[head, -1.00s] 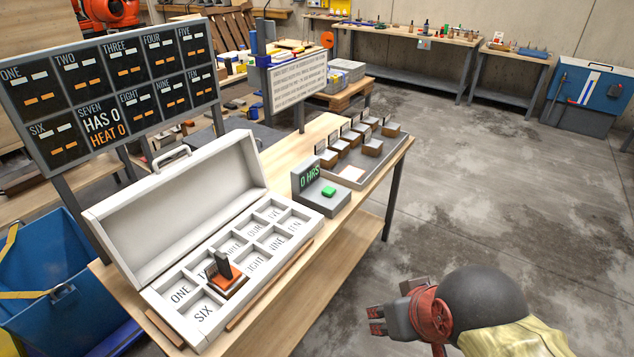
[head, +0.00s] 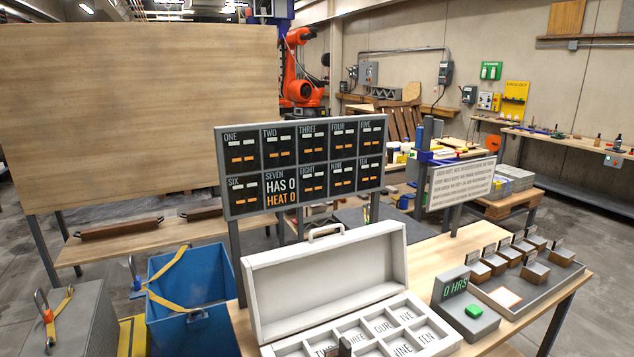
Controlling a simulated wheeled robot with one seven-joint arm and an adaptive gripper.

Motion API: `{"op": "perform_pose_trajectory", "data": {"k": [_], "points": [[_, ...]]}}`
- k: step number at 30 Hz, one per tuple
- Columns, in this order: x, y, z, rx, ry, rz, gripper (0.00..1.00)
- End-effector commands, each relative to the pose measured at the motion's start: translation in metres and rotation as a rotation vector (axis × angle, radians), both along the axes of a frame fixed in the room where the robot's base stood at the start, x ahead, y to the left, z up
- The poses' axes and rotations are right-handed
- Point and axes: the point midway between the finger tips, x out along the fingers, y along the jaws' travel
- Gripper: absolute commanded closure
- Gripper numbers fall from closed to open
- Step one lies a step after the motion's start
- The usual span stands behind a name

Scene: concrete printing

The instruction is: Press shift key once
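A small grey device (head: 482,321) stands on the wooden table in the head view, with a dark upright display (head: 455,288) reading "0 HRS" in green. A green key (head: 473,311) sits on the device's flat front part; no "shift" label can be read on it. The display board (head: 300,168) behind has panels ONE to TEN. Panel SEVEN reads "HAS 0" and "HEAT 0", while the others show white and orange dashes. My gripper is out of view, so its distance from the key does not show.
An open white case (head: 330,268) with labelled compartments stands left of the device, a dark piece (head: 345,346) at its front. A tray (head: 510,301) with several labelled blocks lies right. A printed sign (head: 461,183) stands behind. A blue bin (head: 190,290) is at left.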

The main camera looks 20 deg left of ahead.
Motion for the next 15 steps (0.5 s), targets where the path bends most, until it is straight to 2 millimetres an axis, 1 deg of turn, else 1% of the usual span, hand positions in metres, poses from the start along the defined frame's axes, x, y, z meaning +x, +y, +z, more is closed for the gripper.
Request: {"op": "perform_pose_trajectory", "data": {"k": [3,15], "points": [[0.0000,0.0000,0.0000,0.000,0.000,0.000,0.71],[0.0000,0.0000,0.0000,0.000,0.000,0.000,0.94]]}}
